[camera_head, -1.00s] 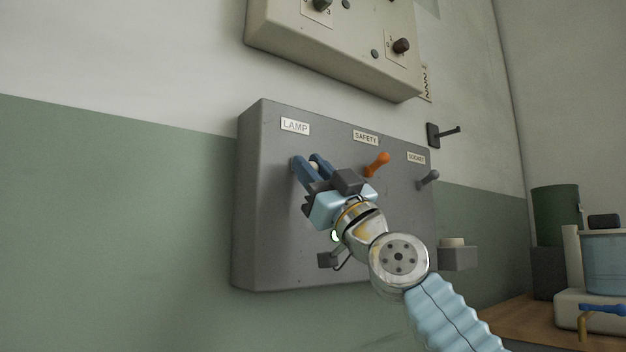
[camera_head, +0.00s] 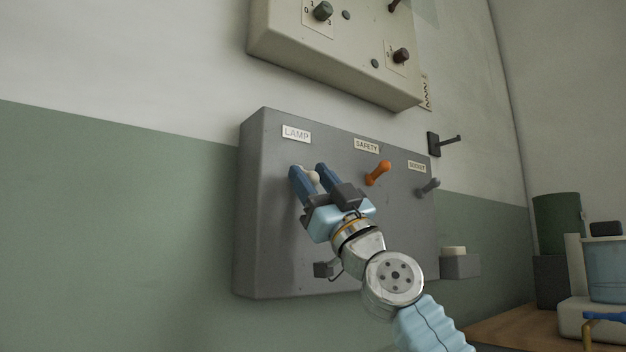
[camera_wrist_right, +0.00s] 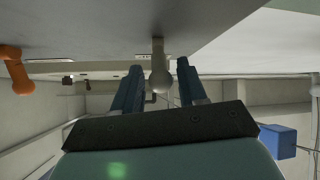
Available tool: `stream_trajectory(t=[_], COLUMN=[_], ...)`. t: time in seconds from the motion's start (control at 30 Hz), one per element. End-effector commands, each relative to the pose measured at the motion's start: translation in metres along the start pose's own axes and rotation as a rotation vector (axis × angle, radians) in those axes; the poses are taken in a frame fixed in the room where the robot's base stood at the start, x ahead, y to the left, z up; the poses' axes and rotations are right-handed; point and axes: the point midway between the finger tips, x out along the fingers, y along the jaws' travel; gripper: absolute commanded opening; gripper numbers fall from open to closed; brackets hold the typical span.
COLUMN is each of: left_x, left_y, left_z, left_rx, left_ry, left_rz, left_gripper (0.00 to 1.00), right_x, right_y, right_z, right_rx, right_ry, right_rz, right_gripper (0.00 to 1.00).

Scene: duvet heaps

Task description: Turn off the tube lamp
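A grey switch box (camera_head: 262,230) on the wall carries a LAMP label (camera_head: 296,134). Below the label is a pale, round-tipped lever (camera_head: 313,177). My right gripper (camera_head: 310,172) is at this lever, with one blue finger on each side of it. In the right wrist view the lever (camera_wrist_right: 160,78) stands between the two fingers (camera_wrist_right: 160,72), with a gap showing on both sides. The gripper is open. The lever's base is partly hidden in the head view. The tube lamp itself and my left gripper are not in view.
An orange SAFETY lever (camera_head: 377,172) and a grey SOCKET lever (camera_head: 429,187) sit to the right on the same box. A cream panel with knobs (camera_head: 340,45) hangs above. A wooden bench (camera_head: 515,325) with containers is at the lower right. The wall at left is clear.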

Motion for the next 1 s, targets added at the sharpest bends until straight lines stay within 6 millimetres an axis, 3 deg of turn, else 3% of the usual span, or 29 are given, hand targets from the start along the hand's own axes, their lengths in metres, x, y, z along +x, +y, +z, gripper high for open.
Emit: stream_trajectory(t=[0.37, 0.57, 0.7, 0.77, 1.0], left_x=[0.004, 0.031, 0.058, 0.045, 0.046], left_y=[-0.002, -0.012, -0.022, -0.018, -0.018], left_z=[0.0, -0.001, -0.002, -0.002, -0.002], left_rx=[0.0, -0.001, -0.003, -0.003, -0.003], left_ry=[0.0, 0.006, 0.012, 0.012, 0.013], left_rz=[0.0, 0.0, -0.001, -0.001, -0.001], left_gripper=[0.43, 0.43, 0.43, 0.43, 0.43], right_x=[-0.004, -0.034, -0.068, -0.067, -0.103], right_y=[-0.001, -0.002, -0.003, 0.002, 0.001], right_z=[0.001, 0.004, 0.007, 0.001, 0.002], right_rx=[-0.001, -0.006, -0.008, -0.006, -0.006], right_ry=[0.0, 0.0, -0.002, -0.003, -0.004], right_rz=[-0.002, -0.002, -0.002, -0.001, -0.001], right_gripper=[0.48, 0.48, 0.48, 0.48, 0.48])
